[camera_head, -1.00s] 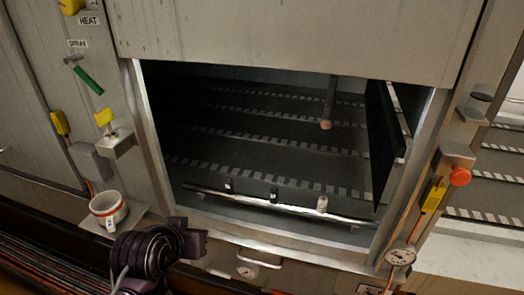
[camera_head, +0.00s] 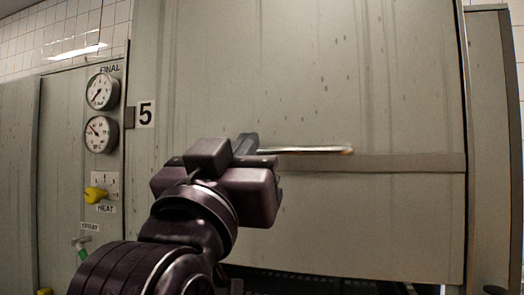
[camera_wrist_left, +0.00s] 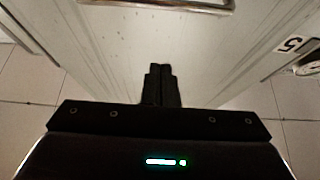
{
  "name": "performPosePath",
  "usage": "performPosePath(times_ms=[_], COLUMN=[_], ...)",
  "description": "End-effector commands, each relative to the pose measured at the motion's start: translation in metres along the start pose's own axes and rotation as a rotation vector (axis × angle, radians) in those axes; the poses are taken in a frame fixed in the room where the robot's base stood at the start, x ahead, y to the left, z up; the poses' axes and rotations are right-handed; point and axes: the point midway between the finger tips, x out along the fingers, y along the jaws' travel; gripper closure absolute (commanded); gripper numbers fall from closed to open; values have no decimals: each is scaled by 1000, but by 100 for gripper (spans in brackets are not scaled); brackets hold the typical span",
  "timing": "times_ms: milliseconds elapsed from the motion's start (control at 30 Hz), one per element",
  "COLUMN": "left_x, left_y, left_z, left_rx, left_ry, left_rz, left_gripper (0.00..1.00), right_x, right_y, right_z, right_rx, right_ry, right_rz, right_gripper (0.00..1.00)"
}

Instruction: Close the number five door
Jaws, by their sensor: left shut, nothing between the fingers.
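The number five door (camera_head: 380,80) is a large grey sliding panel, with the label 5 (camera_head: 145,113) on the frame to its left. A horizontal metal handle (camera_head: 312,150) is fixed along a band across its lower part. A dark opening (camera_head: 300,284) shows beneath the door, so it stands raised. My left gripper (camera_head: 247,146) is in front of the panel at the handle's left end; contact is unclear. In the left wrist view, its fingers (camera_wrist_left: 162,70) are together and empty, pointing at the door face (camera_wrist_left: 120,45). My right gripper is not in view.
Two round gauges (camera_head: 101,112) and a yellow knob (camera_head: 95,194) are on the panel to the left. Another grey panel (camera_head: 492,130) stands at the right edge.

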Motion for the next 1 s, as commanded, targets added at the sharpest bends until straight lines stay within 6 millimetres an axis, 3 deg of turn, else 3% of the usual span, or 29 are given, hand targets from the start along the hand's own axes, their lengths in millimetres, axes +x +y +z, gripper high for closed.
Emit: performPosePath(times_ms=[167,567,600,700,1000], left_x=[22,106,98,92,85], left_y=[0,0,0,0,0], left_z=[-5,-5,8,22,37], left_rx=[-2,1,2,1,0], left_ry=[-2,-2,-4,-3,1], left_rz=[-1,0,0,0,1], left_gripper=[100,100,100,100,100], right_x=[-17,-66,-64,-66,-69], right_y=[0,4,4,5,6], right_z=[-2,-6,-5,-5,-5], right_rx=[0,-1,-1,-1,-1], right_ry=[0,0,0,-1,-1], right_rz=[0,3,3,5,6], right_gripper=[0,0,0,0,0])
